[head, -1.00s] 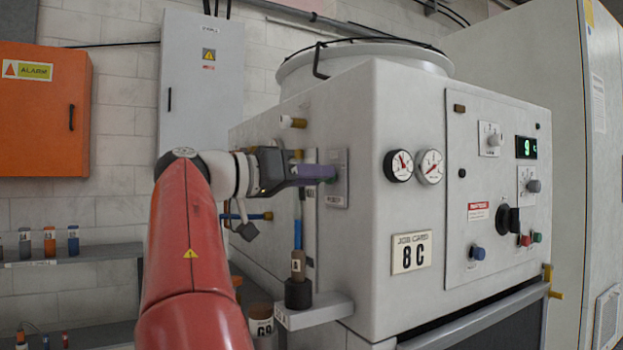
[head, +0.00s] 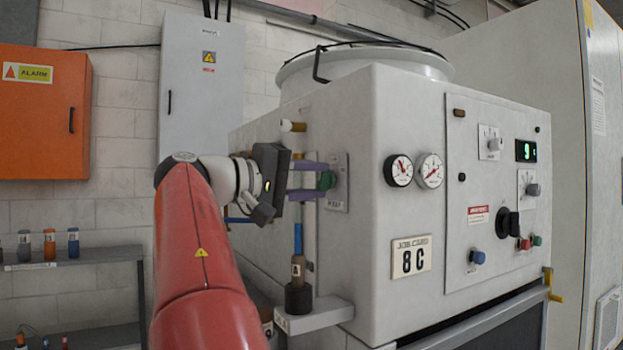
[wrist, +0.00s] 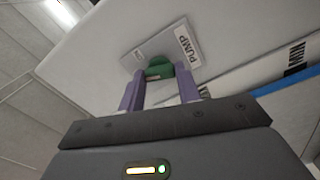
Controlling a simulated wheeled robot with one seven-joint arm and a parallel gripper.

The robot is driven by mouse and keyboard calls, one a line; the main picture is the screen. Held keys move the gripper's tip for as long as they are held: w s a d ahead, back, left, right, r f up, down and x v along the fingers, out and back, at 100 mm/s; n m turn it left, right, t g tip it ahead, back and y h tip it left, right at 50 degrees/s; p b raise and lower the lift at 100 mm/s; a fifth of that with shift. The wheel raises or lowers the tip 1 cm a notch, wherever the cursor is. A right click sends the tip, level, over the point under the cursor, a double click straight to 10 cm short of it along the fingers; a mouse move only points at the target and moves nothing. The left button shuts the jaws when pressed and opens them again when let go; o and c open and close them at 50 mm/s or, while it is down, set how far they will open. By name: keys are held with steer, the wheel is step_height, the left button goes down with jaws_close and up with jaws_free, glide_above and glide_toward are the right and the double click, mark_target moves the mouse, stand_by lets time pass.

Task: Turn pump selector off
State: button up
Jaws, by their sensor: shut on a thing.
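The pump selector (wrist: 158,70) is a green knob on a small grey plate marked PUMP (wrist: 187,44) in the wrist view. In the head view the green knob (head: 327,180) sits on its plate (head: 338,190) on the washer's left side face. My gripper (head: 318,180) reaches it from the left, with its two purple fingers one above the other. In the wrist view my gripper (wrist: 159,82) has a finger on each side of the knob and is shut on it. The fingers hide part of the knob's edges.
Below my gripper, a tube (head: 297,255) stands in a black holder on a ledge (head: 315,315). A brass-tipped fitting (head: 293,126) juts out above. Two gauges (head: 414,170) and a control panel (head: 497,190) are on the front face. A grey cabinet (head: 200,90) stands behind.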

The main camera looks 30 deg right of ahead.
steer(key=shift+n+p, duration=0.4)
steer(key=shift+n, duration=1.4)
steer(key=o, duration=1)
steer(key=shift+c, duration=0.2)
steer(key=a, duration=0.8)
steer(key=shift+s, duration=0.15)
